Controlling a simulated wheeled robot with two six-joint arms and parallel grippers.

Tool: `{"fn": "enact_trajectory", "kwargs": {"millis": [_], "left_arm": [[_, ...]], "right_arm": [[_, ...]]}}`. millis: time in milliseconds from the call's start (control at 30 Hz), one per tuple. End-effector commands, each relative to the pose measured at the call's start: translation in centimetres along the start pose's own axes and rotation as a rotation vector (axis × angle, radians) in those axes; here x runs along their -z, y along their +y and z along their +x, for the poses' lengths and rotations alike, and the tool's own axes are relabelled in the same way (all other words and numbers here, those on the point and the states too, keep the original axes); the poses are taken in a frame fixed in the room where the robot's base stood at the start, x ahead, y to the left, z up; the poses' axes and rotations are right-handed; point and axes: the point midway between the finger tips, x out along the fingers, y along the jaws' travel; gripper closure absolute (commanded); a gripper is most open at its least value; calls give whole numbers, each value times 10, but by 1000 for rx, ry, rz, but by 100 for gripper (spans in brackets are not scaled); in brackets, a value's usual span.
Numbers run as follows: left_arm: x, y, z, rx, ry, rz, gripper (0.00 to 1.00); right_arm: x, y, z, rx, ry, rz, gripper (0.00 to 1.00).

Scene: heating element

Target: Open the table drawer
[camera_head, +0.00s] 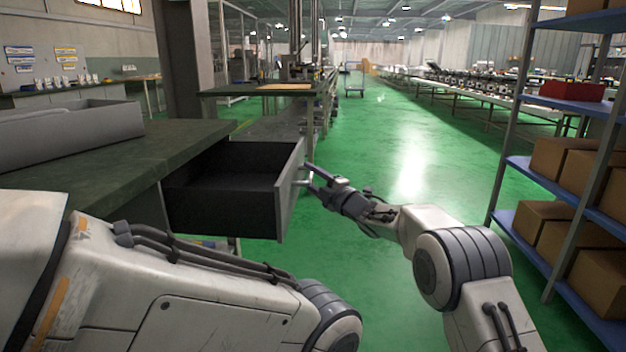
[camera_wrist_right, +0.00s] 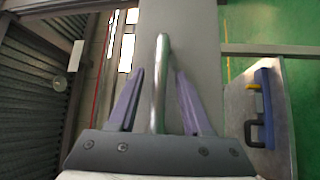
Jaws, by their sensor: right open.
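The table drawer (camera_head: 232,182) is pulled out from under the dark-topped table (camera_head: 150,150); its black interior shows in the head view. The drawer's grey front (camera_head: 290,190) carries a metal bar handle (camera_head: 302,180). My right gripper (camera_head: 312,178) is at the handle, coming from the right. In the right wrist view, the open fingers of the right gripper (camera_wrist_right: 156,100) stand on either side of the handle bar (camera_wrist_right: 160,85), with gaps to both sides. The left arm crosses the lower left of the head view; its gripper is out of view.
A grey open box (camera_head: 70,130) sits on the table. A shelf rack with blue shelves (camera_head: 560,190) and cardboard boxes (camera_head: 570,235) stands at the right. The green floor (camera_head: 400,150) between the table and the rack is clear.

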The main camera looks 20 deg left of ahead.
Motion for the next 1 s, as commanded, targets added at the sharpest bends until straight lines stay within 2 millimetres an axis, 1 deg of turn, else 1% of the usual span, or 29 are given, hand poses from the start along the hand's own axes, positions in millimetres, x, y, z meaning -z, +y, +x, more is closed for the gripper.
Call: {"fn": "enact_trajectory", "kwargs": {"millis": [167, 267, 500, 700, 833, 1000], "left_arm": [[0, 0, -2, 0, 0, 0, 62], [0, 0, -5, 0, 0, 0, 62], [1, 1, -15, 0, 0, 0, 62], [1, 2, -21, 0, 0, 0, 62], [1, 2, -23, 0, 0, 0, 62], [1, 2, -24, 0, 0, 0, 62]], "right_arm": [[-1, 1, -9, 2, -1, 1, 50], [-1, 1, -21, 2, -2, 1, 50], [-1, 3, -61, 2, -4, 1, 50], [-1, 2, -90, 2, -3, 2, 50], [-1, 1, -101, 1, -1, 1, 50], [-1, 0, -106, 0, -1, 0, 50]]}}
